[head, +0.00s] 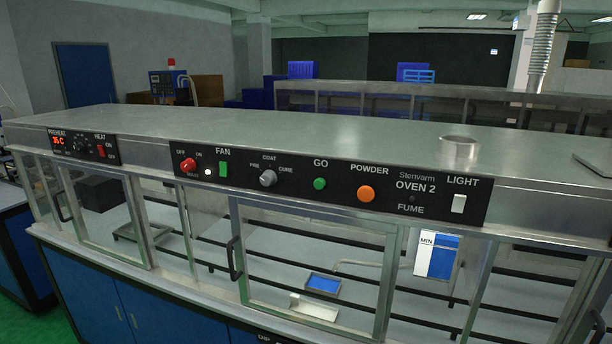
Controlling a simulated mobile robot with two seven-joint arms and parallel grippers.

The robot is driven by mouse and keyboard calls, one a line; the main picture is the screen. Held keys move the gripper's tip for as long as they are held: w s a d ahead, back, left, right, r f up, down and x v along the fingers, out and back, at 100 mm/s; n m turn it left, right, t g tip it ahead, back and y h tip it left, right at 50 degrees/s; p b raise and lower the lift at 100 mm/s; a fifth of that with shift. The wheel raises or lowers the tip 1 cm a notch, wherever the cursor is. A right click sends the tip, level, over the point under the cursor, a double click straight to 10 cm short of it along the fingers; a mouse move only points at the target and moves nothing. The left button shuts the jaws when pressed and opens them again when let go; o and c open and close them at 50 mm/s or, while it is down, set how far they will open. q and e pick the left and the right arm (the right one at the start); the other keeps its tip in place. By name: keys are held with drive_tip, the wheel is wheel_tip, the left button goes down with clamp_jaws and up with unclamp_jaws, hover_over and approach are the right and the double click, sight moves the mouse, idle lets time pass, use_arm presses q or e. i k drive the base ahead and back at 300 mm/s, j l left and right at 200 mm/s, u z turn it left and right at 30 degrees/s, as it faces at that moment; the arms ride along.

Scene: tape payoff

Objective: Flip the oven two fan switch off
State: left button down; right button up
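The oven two control panel (335,186) is a black strip along the front edge of the metal hood in the head view, lettered "OVEN 2". Nothing covers the switch. Neither of my grippers is in view.
Right of the switch are a grey knob (268,178), a green button (320,184), an orange button (366,194) and a white light switch (459,204). A door handle (234,259) juts out below. The space before the panel is clear.

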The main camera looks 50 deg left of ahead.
sight(224, 166)
drive_tip(key=u, duration=1.75)
